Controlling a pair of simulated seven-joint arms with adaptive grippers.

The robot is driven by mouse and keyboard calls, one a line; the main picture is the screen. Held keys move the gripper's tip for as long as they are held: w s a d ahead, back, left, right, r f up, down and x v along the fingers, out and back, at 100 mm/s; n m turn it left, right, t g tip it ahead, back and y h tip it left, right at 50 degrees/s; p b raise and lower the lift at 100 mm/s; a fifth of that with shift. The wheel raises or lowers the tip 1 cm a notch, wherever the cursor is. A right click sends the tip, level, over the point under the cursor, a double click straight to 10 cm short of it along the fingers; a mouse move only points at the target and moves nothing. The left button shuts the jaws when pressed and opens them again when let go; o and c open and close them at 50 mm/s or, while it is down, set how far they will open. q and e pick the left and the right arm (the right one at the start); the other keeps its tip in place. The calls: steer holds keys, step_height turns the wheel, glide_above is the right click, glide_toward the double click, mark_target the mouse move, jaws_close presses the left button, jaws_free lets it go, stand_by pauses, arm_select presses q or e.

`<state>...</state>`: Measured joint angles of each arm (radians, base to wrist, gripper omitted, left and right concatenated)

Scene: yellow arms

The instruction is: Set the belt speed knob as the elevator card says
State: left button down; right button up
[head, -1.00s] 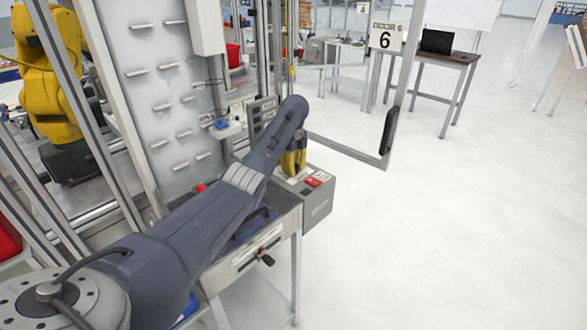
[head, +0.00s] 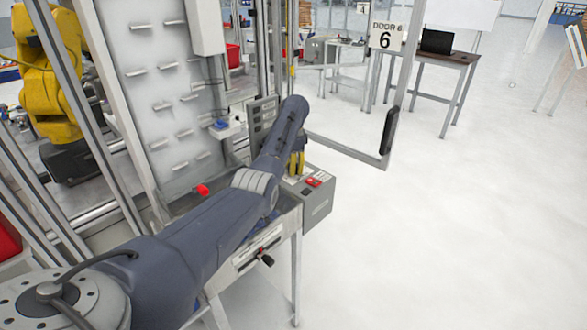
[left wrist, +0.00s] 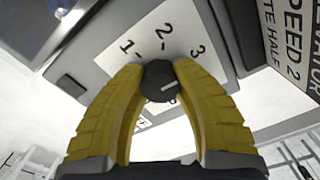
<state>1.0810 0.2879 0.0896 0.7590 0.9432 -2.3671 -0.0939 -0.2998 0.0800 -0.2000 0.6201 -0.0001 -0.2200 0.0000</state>
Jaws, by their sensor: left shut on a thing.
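The black belt speed knob (left wrist: 159,82) sits between the two yellow fingers of my left gripper (left wrist: 161,78) in the left wrist view, and the fingers are closed on its sides. A light pointer line on the knob slants toward the right of that picture. The white dial plate (left wrist: 128,28) shows 1, 2 and 3 in an arc above the knob. The elevator card (left wrist: 290,45) at the right is partly cut off and reads "SPEED 2". In the head view my left gripper (head: 296,164) is at the grey control box (head: 318,206); the knob is hidden there. My right gripper is not in view.
A red switch (head: 313,182) is on the control box, to the right of my left gripper. A tall panel with small shelves (head: 165,100) stands behind my arm. An open door frame (head: 388,130) stands to the right. Open floor lies right of the box.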

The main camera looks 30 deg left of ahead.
arm_select(q)
steer(key=n, duration=0.6)
steer(key=shift+d, duration=0.1)
steer(key=shift+n, duration=2.1)
steer(key=c, duration=0.9)
jaws_free()
step_height(320, 180, up, 12)
